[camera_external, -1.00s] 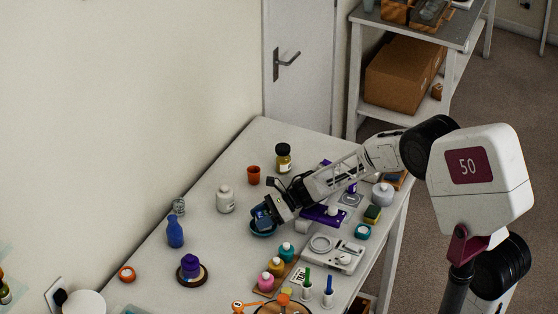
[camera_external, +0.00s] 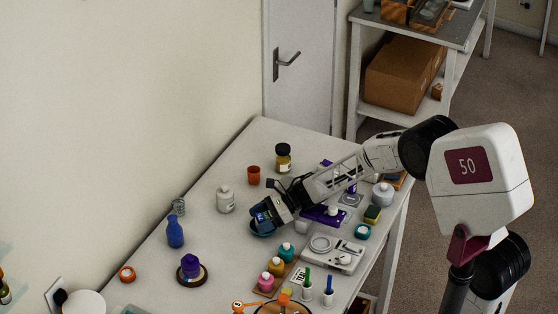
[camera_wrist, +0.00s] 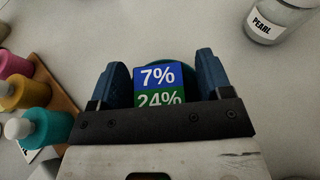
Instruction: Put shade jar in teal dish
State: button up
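A small block with a blue face marked 7% and a green face marked 24% (camera_wrist: 158,84) stands between the fingers, at the dish. A gap shows between the block and the right finger; on the left I cannot tell whether it touches. I cannot read any label naming a shade jar.
A white bottle (camera_external: 225,200), marked PEARL in the wrist view (camera_wrist: 278,20), stands beyond the dish. Pink, yellow and teal bottles (camera_wrist: 28,125) sit on a wooden tray nearby. An orange cup (camera_external: 254,175) and dark-lidded jar (camera_external: 283,158) stand farther back.

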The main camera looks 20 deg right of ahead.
aim_at(263, 216)
jog(key=shift+s+f, duration=0.1)
jog(key=shift+f, duration=0.05)
jog(key=shift+r, duration=0.55)
jog(key=v, duration=0.3)
notch_tip(263, 216, up, 5)
jog(key=shift+r, duration=1.05)
